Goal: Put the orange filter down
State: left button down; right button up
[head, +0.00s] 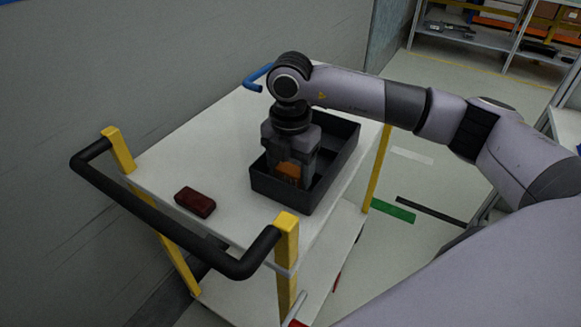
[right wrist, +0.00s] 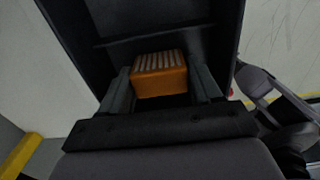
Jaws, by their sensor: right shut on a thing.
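The orange filter (head: 289,170) is a small orange block with a ribbed, pale-striped face. In the head view it sits low between the fingers of my right gripper (head: 291,176), inside the black tray (head: 282,199) on the cart. In the right wrist view the filter (right wrist: 160,75) lies between the two fingers of the right gripper (right wrist: 162,92), which is shut on it. The tray's dark inside (right wrist: 120,22) is beneath and around it. I cannot tell whether the filter touches the tray floor. My left gripper is not in view.
The white cart top (head: 165,160) also holds a dark red block (head: 195,202) left of the tray. The cart has yellow posts (head: 286,240) and a black handle (head: 150,205) at the near end. A grey wall stands behind. The top left of the tray is mostly clear.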

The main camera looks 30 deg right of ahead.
aim_at(290, 168)
jog(key=shift+f, duration=0.1)
jog(key=o, duration=1)
jog(key=shift+o, duration=0.2)
jog(key=shift+r, duration=0.25)
notch_tip(290, 168, up, 12)
jog(key=shift+b, duration=0.35)
jog(key=shift+f, duration=0.1)
